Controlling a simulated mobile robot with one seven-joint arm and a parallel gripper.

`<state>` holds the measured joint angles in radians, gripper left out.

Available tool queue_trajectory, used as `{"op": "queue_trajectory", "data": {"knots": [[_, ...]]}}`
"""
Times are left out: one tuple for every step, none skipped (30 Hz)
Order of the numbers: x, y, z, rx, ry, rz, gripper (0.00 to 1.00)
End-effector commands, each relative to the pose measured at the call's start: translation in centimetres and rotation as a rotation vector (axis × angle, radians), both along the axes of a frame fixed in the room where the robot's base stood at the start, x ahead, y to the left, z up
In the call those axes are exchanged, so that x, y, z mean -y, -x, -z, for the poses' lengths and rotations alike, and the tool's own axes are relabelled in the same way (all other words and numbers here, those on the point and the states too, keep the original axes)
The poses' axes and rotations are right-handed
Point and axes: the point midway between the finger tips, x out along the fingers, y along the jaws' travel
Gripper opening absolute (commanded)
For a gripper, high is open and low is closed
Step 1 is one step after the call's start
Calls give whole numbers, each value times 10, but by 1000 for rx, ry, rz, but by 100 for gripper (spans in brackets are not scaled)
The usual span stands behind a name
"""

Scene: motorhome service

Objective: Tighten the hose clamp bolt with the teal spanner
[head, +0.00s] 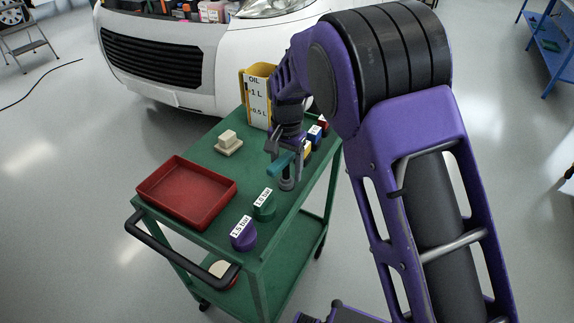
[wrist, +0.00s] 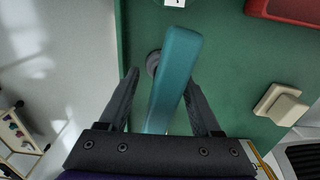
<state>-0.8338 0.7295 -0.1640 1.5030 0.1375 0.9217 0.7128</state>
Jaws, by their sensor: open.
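The teal spanner (head: 279,165) is at the right side of the green cart's top, at a round grey stand (head: 287,184). In the wrist view the spanner (wrist: 177,70) runs lengthwise between my fingers, with the grey stand (wrist: 152,62) partly hidden behind it. My gripper (wrist: 161,82) is open around the spanner, with a clear gap on the left and a narrower one on the right. In the head view my gripper (head: 284,155) reaches down over the spanner. I cannot make out the hose clamp bolt in either view.
The green cart (head: 207,146) also carries a red tray (head: 187,190), a cream block (head: 229,142), a yellow oil container (head: 258,98), green (head: 264,207) and purple (head: 243,235) labelled pieces, and small coloured blocks (head: 315,134). A white motorhome (head: 215,60) stands behind, its front bay open.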

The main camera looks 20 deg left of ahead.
Motion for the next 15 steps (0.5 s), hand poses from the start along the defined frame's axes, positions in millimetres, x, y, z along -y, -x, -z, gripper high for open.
{"op": "queue_trajectory", "data": {"knots": [[0,0,1,1,0,0,65],[0,0,1,1,-1,0,65],[0,0,1,1,-1,0,65],[0,0,1,1,-1,0,65],[0,0,1,1,-1,0,65],[0,0,1,1,-1,0,65],[0,0,1,1,-1,0,63],[0,0,1,1,-1,0,58],[0,0,1,1,-1,0,51],[0,0,1,1,-1,0,45],[0,0,1,1,-1,0,40],[0,0,1,1,-1,0,33],[0,0,1,1,-1,0,27],[0,0,1,1,-1,0,22],[0,0,1,1,-1,0,15]]}}
